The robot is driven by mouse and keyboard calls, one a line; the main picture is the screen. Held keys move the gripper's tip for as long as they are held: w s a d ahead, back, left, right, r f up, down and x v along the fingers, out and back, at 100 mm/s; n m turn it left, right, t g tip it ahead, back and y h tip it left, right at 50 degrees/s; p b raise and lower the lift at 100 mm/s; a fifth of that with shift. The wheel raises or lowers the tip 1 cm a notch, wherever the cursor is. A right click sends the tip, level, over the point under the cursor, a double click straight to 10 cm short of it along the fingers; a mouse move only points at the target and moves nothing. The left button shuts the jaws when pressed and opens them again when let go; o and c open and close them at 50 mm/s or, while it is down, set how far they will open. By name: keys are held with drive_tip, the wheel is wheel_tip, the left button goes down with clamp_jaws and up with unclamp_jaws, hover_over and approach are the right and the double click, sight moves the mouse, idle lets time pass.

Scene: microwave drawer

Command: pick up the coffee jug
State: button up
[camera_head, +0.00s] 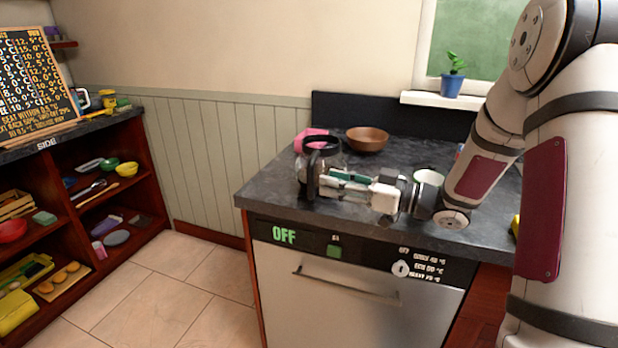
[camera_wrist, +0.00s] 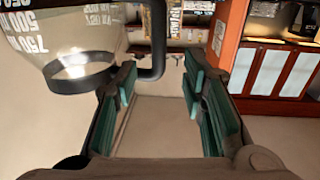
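The coffee jug (camera_head: 302,172) stands on the dark countertop (camera_head: 265,185), with a clear glass body, a black rim and a black handle (camera_head: 313,178) facing the front. In the wrist view the jug's glass (camera_wrist: 85,40) with white volume marks fills the upper left, and its black handle (camera_wrist: 157,45) hangs down at top centre. My gripper (camera_head: 335,180) reaches in from the right at the jug's height. In the wrist view my gripper (camera_wrist: 158,78) is open, its green-padded fingers on either side of the handle's lower end. Contact with the handle cannot be told.
A pink item (camera_head: 305,137) and a brown bowl (camera_head: 367,138) are behind the jug. A white-rimmed vessel (camera_head: 428,176) stands partly behind my arm. Below is an appliance front (camera_head: 345,290) with a bar handle. A shelf unit (camera_head: 125,190) is at left; the countertop's left front is clear.

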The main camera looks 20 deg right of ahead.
sight(311, 195)
drive_tip(key=shift+b+x, duration=0.35)
drive_tip(key=shift+x, duration=2.85)
clamp_jaws()
